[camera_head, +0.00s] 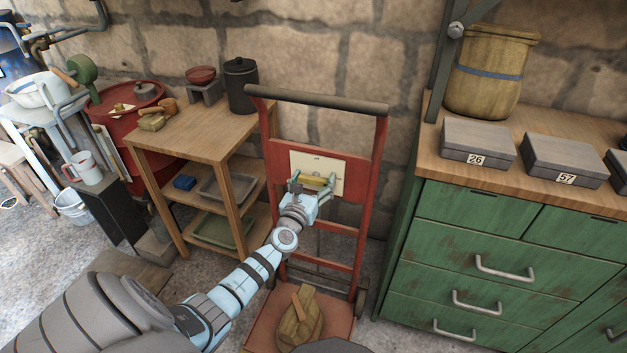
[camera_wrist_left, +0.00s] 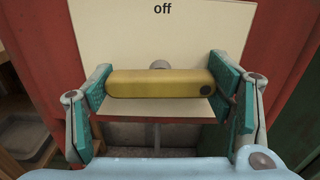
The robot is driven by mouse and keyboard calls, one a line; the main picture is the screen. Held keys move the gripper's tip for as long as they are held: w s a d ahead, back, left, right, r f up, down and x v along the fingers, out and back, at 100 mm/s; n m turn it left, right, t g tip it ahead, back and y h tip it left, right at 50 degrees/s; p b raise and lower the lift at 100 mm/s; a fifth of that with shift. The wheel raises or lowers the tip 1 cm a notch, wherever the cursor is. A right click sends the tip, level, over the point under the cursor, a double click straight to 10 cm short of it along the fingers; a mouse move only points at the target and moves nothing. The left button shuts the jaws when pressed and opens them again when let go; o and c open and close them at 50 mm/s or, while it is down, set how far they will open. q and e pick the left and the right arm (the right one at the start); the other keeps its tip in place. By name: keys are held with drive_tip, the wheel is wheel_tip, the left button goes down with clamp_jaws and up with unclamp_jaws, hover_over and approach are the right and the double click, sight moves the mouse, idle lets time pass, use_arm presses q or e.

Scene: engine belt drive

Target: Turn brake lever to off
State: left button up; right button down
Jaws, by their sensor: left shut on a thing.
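The brake lever (camera_wrist_left: 160,84) is a yellow bar with a dark dot near its right end. In the left wrist view it lies level, below the word "off" on a cream plate (camera_wrist_left: 110,35). A grey pivot shows behind its middle. In the head view the plate (camera_head: 334,169) is fixed to a red hand truck (camera_head: 366,190), and the lever shows only partly. My left gripper (camera_head: 314,185) is at the plate, shut on the lever. Its green pads hold the lever's two ends in the left wrist view (camera_wrist_left: 163,92). My right gripper is not in view.
A wooden shelf table (camera_head: 190,130) stands left of the hand truck. A green drawer cabinet (camera_head: 490,255) stands to the right, with grey boxes (camera_head: 478,139) on its top. A wooden object (camera_head: 301,318) lies on the truck's base. A stone wall (camera_head: 300,50) is behind.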

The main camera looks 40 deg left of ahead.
use_arm(q)
drive_tip(key=shift+f, duration=0.1)
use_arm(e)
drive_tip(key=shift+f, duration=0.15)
use_arm(q)
drive_tip(key=n+b, duration=0.1)
drive_tip(key=n, duration=0.2)
drive_tip(key=n+b, duration=0.1)
drive_tip(key=n, duration=0.2)
drive_tip(key=n+b, duration=0.2)
drive_tip(key=n, duration=0.3)
drive_tip(key=n+b, duration=0.1)
drive_tip(key=n, duration=0.3)
drive_tip(key=shift+n, duration=0.3)
drive_tip(key=shift+n+b, duration=0.45)
drive_tip(key=shift+n, duration=0.25)
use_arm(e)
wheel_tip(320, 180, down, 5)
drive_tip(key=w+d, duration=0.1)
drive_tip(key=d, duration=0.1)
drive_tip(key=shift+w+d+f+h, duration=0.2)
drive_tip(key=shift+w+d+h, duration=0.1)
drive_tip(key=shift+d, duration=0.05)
use_arm(q)
drive_tip(key=shift+n, duration=0.4)
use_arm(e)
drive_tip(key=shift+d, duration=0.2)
